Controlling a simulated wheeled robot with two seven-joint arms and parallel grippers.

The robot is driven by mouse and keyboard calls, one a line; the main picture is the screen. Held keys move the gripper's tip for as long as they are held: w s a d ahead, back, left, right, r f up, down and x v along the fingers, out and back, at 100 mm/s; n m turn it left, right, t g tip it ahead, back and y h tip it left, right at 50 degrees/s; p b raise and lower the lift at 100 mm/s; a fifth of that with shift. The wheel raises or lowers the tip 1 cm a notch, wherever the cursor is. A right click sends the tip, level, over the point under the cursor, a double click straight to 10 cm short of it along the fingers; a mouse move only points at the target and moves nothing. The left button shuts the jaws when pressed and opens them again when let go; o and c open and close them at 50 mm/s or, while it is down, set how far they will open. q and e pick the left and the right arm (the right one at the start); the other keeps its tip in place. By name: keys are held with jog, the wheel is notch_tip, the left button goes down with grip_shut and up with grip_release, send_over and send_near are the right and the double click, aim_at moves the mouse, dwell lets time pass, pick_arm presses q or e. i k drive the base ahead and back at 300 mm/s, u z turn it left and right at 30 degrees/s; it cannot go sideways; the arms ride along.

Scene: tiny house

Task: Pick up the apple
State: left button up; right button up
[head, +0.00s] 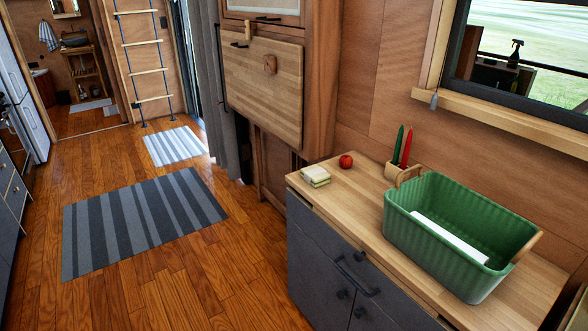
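A small red apple (346,161) sits on the wooden countertop (345,192), near its back edge by the wall. It stands between a small pale stack (315,176) on its left and a wooden holder with two candles on its right. Nothing covers the apple. Neither of my grippers shows in the head view.
A green ribbed basin (440,270) fills the counter's right part. A red candle (406,148) and a green candle (397,145) stand upright behind it. A grey cabinet (325,270) with dark handles is below. The floor to the left is open, with a striped rug (140,222).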

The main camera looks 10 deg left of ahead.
aim_at(347, 160)
jog(key=u, duration=1.75)
jog(key=i, duration=1.65)
jog(key=z, duration=0.4)
